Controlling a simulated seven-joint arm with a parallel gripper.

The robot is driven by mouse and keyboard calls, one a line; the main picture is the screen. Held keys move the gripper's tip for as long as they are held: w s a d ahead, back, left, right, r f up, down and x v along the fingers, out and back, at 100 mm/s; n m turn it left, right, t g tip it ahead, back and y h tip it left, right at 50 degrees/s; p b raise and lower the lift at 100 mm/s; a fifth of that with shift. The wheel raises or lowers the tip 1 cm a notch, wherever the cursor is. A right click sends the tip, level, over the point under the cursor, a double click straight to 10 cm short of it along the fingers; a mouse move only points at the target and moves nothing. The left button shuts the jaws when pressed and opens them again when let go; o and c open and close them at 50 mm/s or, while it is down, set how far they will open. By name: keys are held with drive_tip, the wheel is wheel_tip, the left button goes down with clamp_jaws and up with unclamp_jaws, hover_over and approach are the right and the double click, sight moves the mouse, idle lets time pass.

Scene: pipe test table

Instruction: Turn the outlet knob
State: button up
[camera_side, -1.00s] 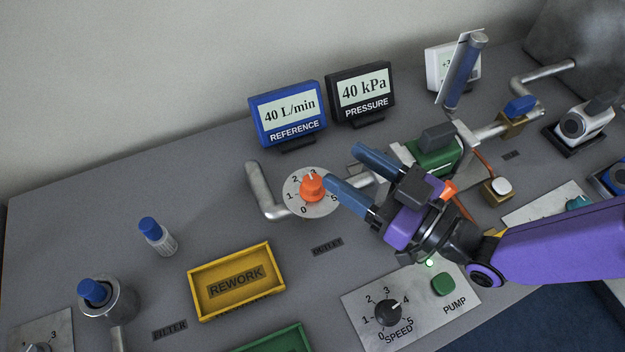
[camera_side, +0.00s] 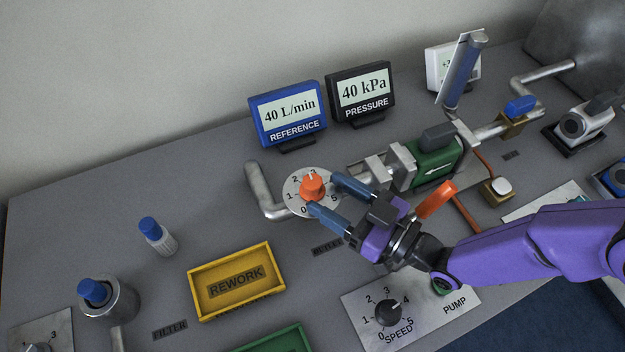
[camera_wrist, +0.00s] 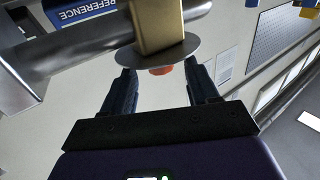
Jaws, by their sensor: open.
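The outlet knob (camera_side: 312,187) is orange and sits in the middle of a round white dial (camera_side: 296,205) numbered from 0 to 5. Its pointer is towards the upper side of the dial, near 3. My gripper (camera_side: 331,197) is open at the right and lower right of the knob, with its blue fingertips close to it. In the wrist view the dial plate (camera_wrist: 158,57) is seen edge-on and the knob (camera_wrist: 160,71) shows below it, between the two spread fingers (camera_wrist: 160,80). I cannot tell whether either finger touches the knob.
Pipes (camera_side: 262,190) run beside the dial, with a green flow body (camera_side: 437,165) at right. An orange lever (camera_side: 436,199) stands near my wrist. The reference display (camera_side: 289,113) and pressure display (camera_side: 361,94) stand behind. The yellow rework tray (camera_side: 236,282) and speed knob (camera_side: 388,313) are in front.

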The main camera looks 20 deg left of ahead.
sight(321, 189)
drive_tip(key=shift+x, duration=2.3)
drive_tip(key=c, duration=0.9)
